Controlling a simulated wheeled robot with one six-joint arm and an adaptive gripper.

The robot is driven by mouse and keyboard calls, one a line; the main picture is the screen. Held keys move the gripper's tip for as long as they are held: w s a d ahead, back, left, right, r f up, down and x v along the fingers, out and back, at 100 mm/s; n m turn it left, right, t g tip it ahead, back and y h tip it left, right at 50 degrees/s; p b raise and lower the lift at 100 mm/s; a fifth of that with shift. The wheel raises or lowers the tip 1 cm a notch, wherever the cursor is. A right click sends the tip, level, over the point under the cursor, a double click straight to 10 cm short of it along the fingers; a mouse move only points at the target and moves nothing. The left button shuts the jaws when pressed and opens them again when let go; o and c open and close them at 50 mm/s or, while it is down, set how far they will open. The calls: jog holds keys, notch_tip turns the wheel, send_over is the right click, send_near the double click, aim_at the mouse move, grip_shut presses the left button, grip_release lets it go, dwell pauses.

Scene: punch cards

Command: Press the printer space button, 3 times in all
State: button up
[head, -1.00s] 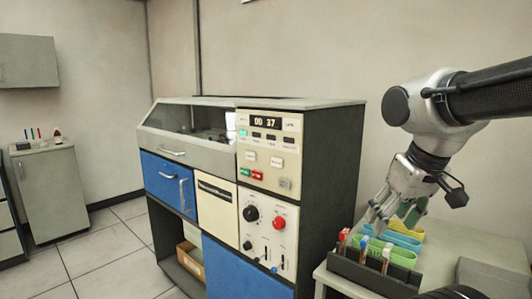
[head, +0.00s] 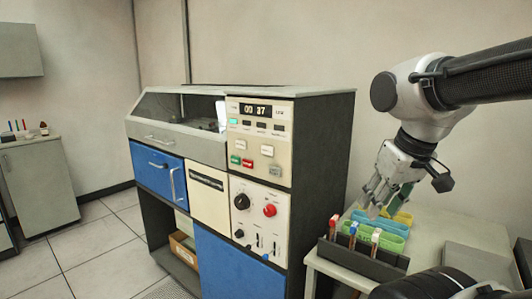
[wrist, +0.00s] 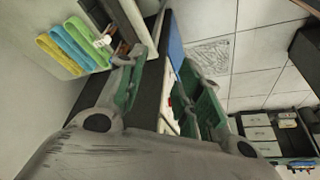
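The machine (head: 210,208) stands in the middle of the head view, with a cream control panel (head: 284,150) at its upper right. The panel has a display (head: 254,109) reading about 00 37, a lit green-cyan key, small dark windows, two white buttons (head: 267,150), a green button (head: 235,160), a red button (head: 247,163) and a grey button (head: 275,171). Labels are too small to read, so I cannot tell which is printer space. My gripper (head: 375,203) hangs right of the machine, above the side table, away from the panel. In the wrist view its fingers (wrist: 166,80) are apart and empty.
The side table (head: 470,232) holds a dark rack (head: 362,261) with several tubes, and green and yellow trays (head: 380,228) under my gripper. Below the panel are a black knob (head: 242,201) and a red knob (head: 269,210). Tiled floor (head: 95,255) is clear at left.

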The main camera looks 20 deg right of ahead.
grip_shut()
dwell(1.1)
